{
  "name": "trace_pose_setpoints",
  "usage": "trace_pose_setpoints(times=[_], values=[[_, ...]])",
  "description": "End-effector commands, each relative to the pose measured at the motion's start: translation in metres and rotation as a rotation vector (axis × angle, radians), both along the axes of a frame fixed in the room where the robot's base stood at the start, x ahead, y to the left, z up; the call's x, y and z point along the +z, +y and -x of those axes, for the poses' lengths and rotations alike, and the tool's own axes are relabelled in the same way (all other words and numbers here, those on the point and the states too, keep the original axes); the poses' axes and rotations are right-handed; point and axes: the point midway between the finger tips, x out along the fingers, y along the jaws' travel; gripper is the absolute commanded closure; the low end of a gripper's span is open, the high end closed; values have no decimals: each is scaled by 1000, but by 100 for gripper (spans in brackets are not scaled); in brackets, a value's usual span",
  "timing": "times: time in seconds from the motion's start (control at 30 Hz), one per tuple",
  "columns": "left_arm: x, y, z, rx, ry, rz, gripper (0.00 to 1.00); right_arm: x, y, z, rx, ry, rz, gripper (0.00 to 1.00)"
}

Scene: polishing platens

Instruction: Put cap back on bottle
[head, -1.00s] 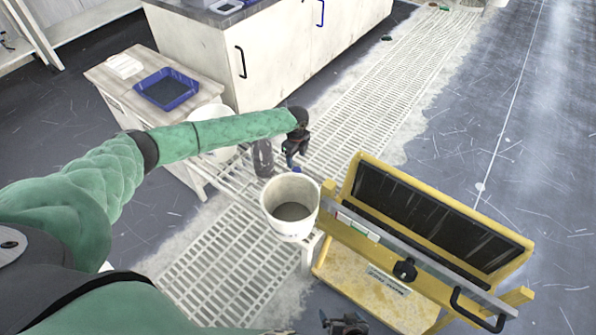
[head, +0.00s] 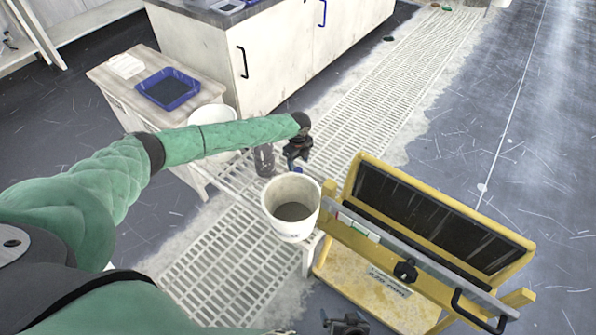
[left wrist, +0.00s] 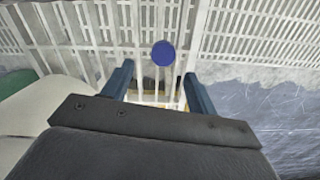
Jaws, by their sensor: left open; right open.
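A dark, see-through bottle (head: 263,160) stands upright on the white slatted rack, left of my left gripper in the head view. A round blue cap (left wrist: 163,53) shows in the left wrist view, just beyond the fingertips and near the middle of the gap. In the head view, a small blue patch just behind the bucket may be the cap or a fingertip. My left gripper (head: 294,160) is open and empty above the rack; its blue fingers also show in the left wrist view (left wrist: 158,82). My right gripper (head: 345,322) is open at the bottom edge, partly cut off.
A white bucket (head: 271,208) stands just in front of my left gripper. A yellow frame with a dark panel (head: 430,218) is to its right. A bench with a blue tray (head: 194,91) and a cabinet (head: 275,62) stand behind. Open floor grating lies beyond.

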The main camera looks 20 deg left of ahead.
Motion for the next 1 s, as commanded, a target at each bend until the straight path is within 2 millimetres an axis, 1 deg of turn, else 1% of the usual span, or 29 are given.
trace_pose_setpoints(times=[0.27, 0.37, 0.53, 0.7, 1.0], values=[[-2, 0, 0, 1, 0, 0, 41, 1, 1, 0, 0, -1, -2, 0], [-12, 0, -2, 2, -1, -1, 41, 0, 1, 1, 0, 0, -1, 0], [-36, -1, -4, 1, 0, -1, 41, 0, 1, 1, 0, 0, -1, 0], [-50, 0, -4, 2, -1, -1, 41, -1, 0, 1, -1, 1, 0, 0], [-52, -1, -4, 1, -1, -1, 41, -1, 0, 1, -1, 1, 0, 0]])
